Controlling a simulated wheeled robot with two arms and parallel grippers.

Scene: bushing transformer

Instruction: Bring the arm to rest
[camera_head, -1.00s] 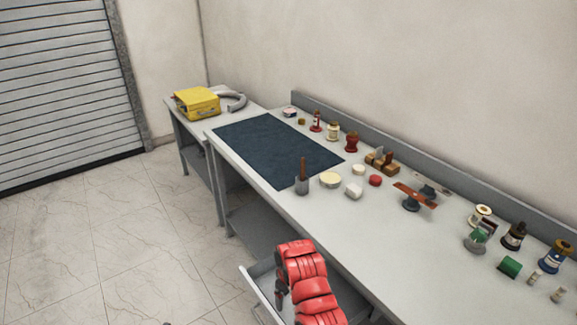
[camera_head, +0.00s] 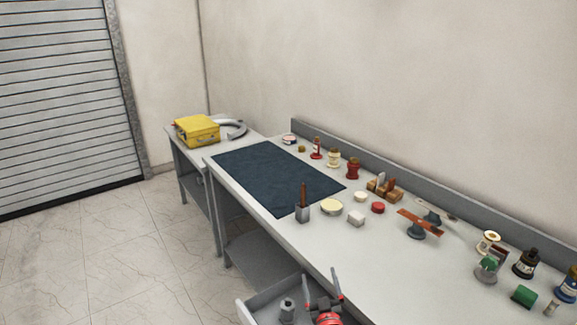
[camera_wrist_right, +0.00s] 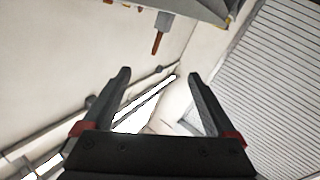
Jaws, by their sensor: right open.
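My right gripper (camera_head: 320,273) is at the bottom of the head view, in front of the workbench by the open drawer. Its two dark fingers stand apart and point up and away. My red arm shows only as a small part below it. In the right wrist view the gripper (camera_wrist_right: 158,73) is open, with nothing between its fingers. My left gripper is not in view.
The workbench (camera_head: 265,215) carries a dark mat (camera_head: 280,180) and several jars, spools and small parts. A drawer (camera_head: 250,310) stands open, with a grey part (camera_head: 287,310) at it. A yellow case (camera_head: 197,130) sits on the far table. Floor at left is clear.

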